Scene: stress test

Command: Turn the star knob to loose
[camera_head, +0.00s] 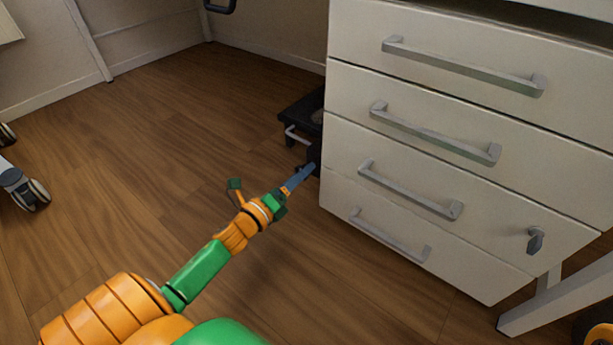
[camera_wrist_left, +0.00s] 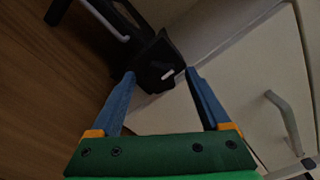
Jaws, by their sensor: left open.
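The star knob (camera_wrist_left: 160,66) seems to be the black lobed part with a short white mark in the left wrist view. In the head view a dark part (camera_head: 315,157) shows beside the cabinet's left edge, mostly hidden by the cabinet and my fingers. My left gripper (camera_head: 308,170) reaches it from the front left. In the left wrist view my left gripper (camera_wrist_left: 160,73) is open, its blue fingertips on either side of the knob's near part. I cannot tell if they touch it. My right gripper is not in view.
A white drawer cabinet (camera_head: 420,85) with grey handles stands close to the right of my left gripper. A black stand (camera_head: 298,112) with a pale bar sits behind the knob. A desk leg (camera_head: 545,305) is at lower right.

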